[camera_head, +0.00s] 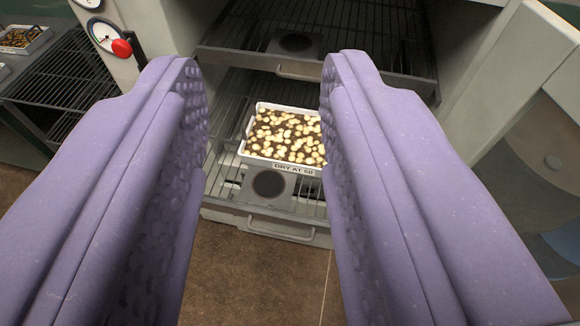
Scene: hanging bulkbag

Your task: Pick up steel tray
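The steel tray (259,160) is a pale, shallow rectangular tray with small cream and brown pieces in it. The fingers are nearer the camera than the tray, which shows in the gap. The right finger hides the tray's right end.
The tray's pull-out rack (280,222) has a front handle and a plate with a dark round spot. An upper rack (300,69) sits above it. At left are a dial with a red knob (121,48) and another wire shelf (65,75) near a filled tray (24,40). Brown floor is clear below.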

